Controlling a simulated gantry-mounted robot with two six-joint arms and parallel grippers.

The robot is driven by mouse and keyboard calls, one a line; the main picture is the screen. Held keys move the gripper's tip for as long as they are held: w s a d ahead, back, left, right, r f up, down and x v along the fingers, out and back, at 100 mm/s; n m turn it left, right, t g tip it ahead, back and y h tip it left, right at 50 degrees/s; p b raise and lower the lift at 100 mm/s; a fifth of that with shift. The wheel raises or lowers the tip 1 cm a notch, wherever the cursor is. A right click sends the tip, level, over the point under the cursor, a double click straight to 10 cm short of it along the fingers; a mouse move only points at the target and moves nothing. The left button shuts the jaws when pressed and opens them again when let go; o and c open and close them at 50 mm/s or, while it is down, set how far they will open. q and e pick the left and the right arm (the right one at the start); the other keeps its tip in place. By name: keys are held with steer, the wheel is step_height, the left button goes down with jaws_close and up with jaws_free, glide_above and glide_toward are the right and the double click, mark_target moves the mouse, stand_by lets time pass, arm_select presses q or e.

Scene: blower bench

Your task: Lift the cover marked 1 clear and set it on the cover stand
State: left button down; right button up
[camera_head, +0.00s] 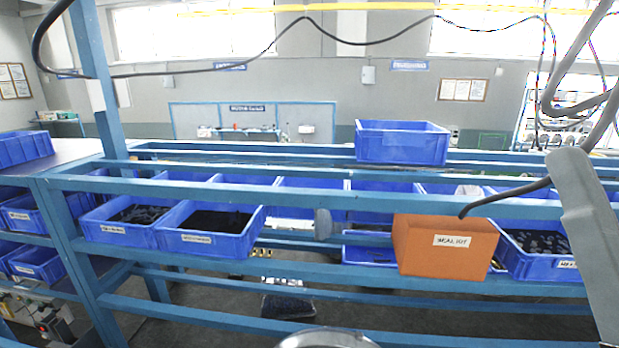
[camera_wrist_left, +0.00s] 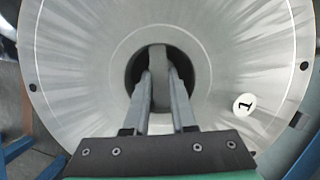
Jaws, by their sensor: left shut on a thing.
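The cover marked 1 (camera_wrist_left: 85,65) fills most of the left wrist view as a large round brushed-metal disc. Its round tag "1" sits right of centre, and small dark holes show near its rim. My left gripper (camera_wrist_left: 160,78) reaches into the dark opening at the disc's centre. Its two fingers are shut on a grey upright piece there, seemingly the cover's central grip. Whether the cover rests on something beneath is hidden. I cannot identify the cover stand. My right gripper is not in view.
A blue frame rack holds several blue bins (camera_head: 213,246) ahead. An orange box labelled "SEAL KIT" (camera_head: 428,259) sits at its front right. An empty-looking blue crate (camera_head: 400,150) stands on top. Dark cables hang across the upper view.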

arm_select(q)
steer(key=shift+r, duration=1.1)
stand_by(1.1)
steer(key=shift+t, duration=0.3)
stand_by(0.8)
stand_by(0.4)
steer(key=c, duration=0.7)
jaws_free()
